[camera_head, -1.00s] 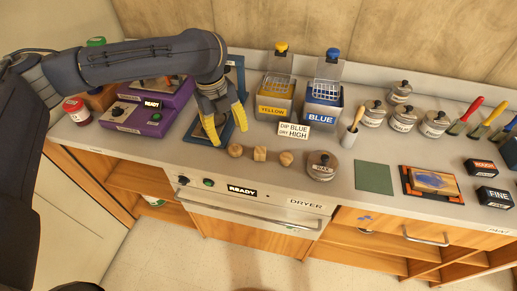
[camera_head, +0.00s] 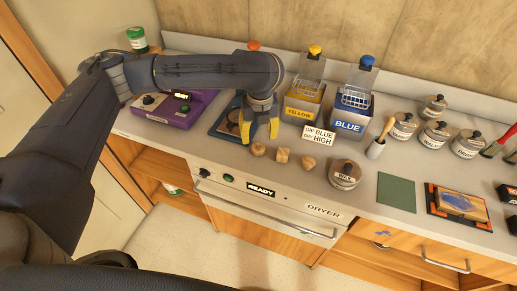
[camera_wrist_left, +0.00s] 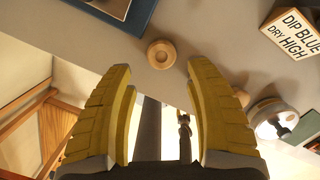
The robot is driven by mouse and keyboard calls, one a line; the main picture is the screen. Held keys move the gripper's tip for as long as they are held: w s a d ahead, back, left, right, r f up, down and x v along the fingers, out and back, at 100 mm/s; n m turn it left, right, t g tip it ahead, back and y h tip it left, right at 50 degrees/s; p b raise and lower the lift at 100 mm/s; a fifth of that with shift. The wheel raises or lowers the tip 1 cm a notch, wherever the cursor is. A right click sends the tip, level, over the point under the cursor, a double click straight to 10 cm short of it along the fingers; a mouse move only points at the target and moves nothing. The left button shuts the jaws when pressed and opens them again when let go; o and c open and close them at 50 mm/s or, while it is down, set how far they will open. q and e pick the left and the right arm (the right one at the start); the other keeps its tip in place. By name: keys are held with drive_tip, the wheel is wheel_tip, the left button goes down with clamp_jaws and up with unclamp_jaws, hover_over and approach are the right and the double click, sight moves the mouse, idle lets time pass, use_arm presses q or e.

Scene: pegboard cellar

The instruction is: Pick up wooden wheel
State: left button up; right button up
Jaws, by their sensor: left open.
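The wooden wheel (camera_head: 258,149) is a small round light-wood piece with a hole, lying on the grey counter at the left end of a row of small wooden pieces. In the left wrist view the wheel (camera_wrist_left: 161,53) lies flat just beyond the fingertips, between their lines. My left gripper (camera_head: 260,137) has yellow fingers, open and empty, pointing down just behind the wheel in the head view. The fingers (camera_wrist_left: 160,68) also show spread apart in the wrist view. No contact with the wheel shows. My right gripper is not in view.
A wooden cube (camera_head: 282,155) and a rounded wooden piece (camera_head: 309,162) sit right of the wheel, then a wax tin (camera_head: 344,174). A sign (camera_head: 319,135), yellow bin (camera_head: 303,104) and blue bin (camera_head: 350,116) stand behind. The dryer front (camera_head: 262,195) is below the counter edge.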

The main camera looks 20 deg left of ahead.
sight(259, 147)
use_arm(q)
drive_tip(key=shift+w+a+f, duration=0.1)
drive_tip(key=shift+w+f, duration=0.1)
drive_tip(key=shift+f, duration=1.75)
drive_tip(key=shift+w+a+f, duration=0.1)
drive_tip(key=shift+w+f, duration=0.1)
drive_tip(key=shift+f, duration=1.7)
drive_tip(key=shift+d, duration=0.1)
drive_tip(key=shift+c, duration=0.4)
drive_tip(key=c, duration=0.7)
